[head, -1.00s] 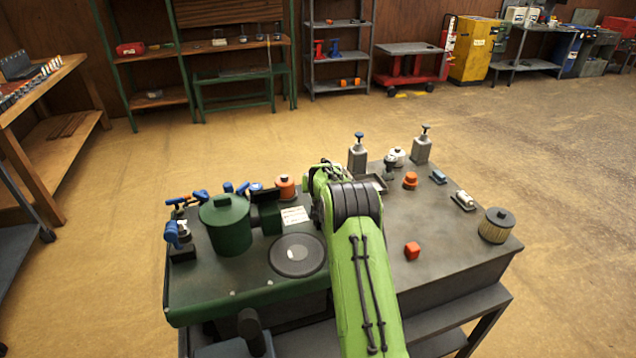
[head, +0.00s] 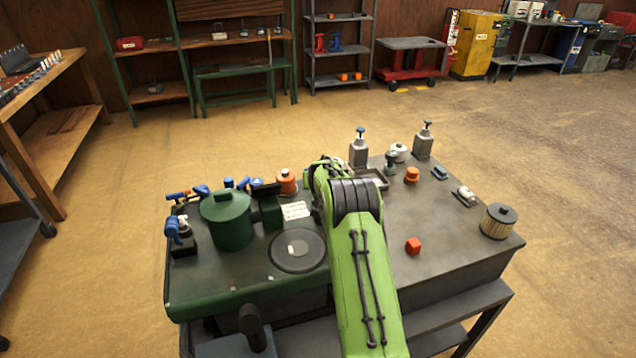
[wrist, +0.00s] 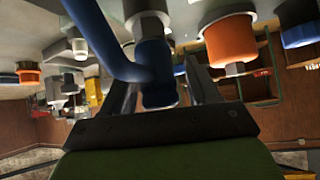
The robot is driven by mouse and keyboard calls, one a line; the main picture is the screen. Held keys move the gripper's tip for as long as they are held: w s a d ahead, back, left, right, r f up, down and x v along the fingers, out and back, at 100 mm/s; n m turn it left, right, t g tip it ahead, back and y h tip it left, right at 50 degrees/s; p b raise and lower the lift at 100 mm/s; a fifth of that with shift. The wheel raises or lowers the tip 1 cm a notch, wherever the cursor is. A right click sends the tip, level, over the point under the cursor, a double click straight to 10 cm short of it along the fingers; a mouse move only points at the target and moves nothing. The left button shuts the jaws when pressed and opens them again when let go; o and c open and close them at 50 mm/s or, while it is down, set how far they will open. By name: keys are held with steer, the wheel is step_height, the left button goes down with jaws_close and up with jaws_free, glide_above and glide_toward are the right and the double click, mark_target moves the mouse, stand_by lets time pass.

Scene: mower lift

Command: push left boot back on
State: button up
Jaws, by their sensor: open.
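In the wrist view, which appears upside down, a blue boot (wrist: 157,62) with a thick curved blue lead (wrist: 100,38) lies between the fingers of my gripper (wrist: 161,76). The fingers are apart, one on each side of the boot; I cannot tell whether either touches it. A grey metal fitting (wrist: 148,22) meets the boot's far end, and I cannot tell how far the boot sits on it. In the head view my green arm hides the gripper and this boot.
In the wrist view an orange cap (wrist: 230,40) stands close beside the boot. In the head view the green canister (head: 228,222), round dark disc (head: 298,251) and orange cap (head: 286,181) crowd the left side. The grey bench top (head: 450,250) at right has free room.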

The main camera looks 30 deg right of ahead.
steer(key=v, duration=1.5)
steer(key=shift+s+r, duration=0.2)
steer(key=shift+s, duration=0.05)
steer(key=shift+a, duration=0.1)
steer(key=s+a+r+n+y+p, duration=0.1)
steer(key=s+a+r, duration=0.4)
steer(key=s+a, duration=0.15)
steer(key=s+a+r+n+y, duration=0.1)
steer(key=s+a+r, duration=0.4)
steer(key=a, duration=0.2)
steer(key=s+a+n+g+y, duration=0.1)
steer(key=s+a, duration=0.2)
steer(key=s, duration=0.4)
steer(key=s+a+n+g, duration=0.1)
steer(key=s+a, duration=0.3)
steer(key=s, duration=0.4)
steer(key=s+a+f+n+g+y+p, duration=0.1)
steer(key=s+a+n, duration=0.1)
steer(key=s, duration=0.5)
steer(key=shift+s+a+y, duration=0.3)
steer(key=shift+s+a, duration=0.1)
steer(key=shift+a, duration=0.25)
